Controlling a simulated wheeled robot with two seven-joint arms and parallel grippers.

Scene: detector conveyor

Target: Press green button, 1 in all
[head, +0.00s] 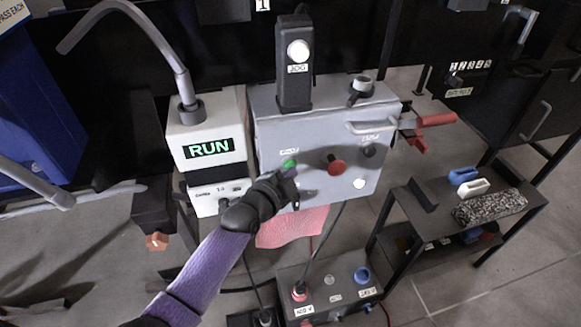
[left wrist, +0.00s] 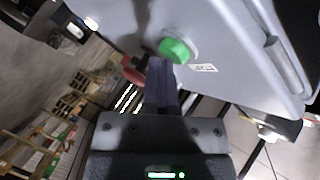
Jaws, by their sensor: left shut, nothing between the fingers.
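In the left wrist view the green button (left wrist: 175,50) stands out from the grey panel, just beyond my fingertips. My left gripper (head: 290,177) is shut and empty, with its tips close below the button in the head view. In the left wrist view my shut left fingers (left wrist: 160,75) point at the button's lower left edge; I cannot tell whether they touch it. My right gripper is not in view.
A red knob (head: 336,165), a black knob (head: 369,150) and a white button (head: 359,183) share the panel. A white box with a RUN display (head: 208,148) stands left of it. A pink cloth (head: 291,227) hangs below. A small black table (head: 470,200) stands at right.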

